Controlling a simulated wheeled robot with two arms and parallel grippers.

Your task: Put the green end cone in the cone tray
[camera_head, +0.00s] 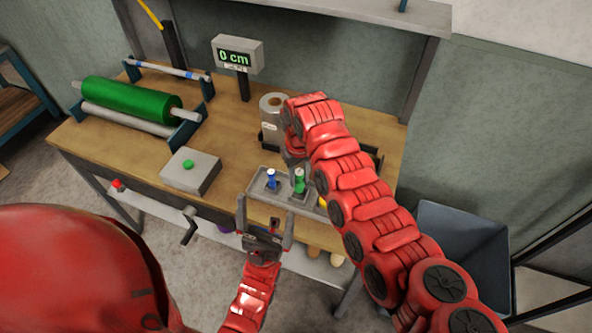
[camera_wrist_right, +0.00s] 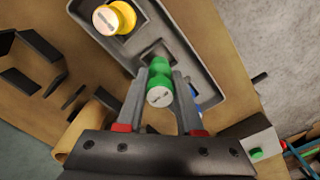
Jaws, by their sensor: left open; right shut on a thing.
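The green end cone (camera_head: 299,184) is upright at the grey cone tray (camera_head: 257,186). It also shows in the right wrist view (camera_wrist_right: 158,84), between the fingers, beside a dark square pocket. I cannot tell whether its base touches the tray. My right gripper (camera_wrist_right: 160,103) is shut on the green cone from above; in the head view (camera_head: 297,170) the arm partly hides it. A blue cone (camera_head: 271,179) stands in the tray left of the green one. A yellow cone (camera_wrist_right: 115,18) stands in its other end. My left gripper (camera_head: 265,212) is open and empty, in front of the tray.
A grey box with a green button (camera_head: 190,172) stands left of the tray. A green foil roll (camera_head: 130,107) lies in a stand at the back left. A display reading 0 cm (camera_head: 237,55) and an upright roll (camera_head: 272,112) stand behind. A grey bin (camera_head: 465,245) is at right.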

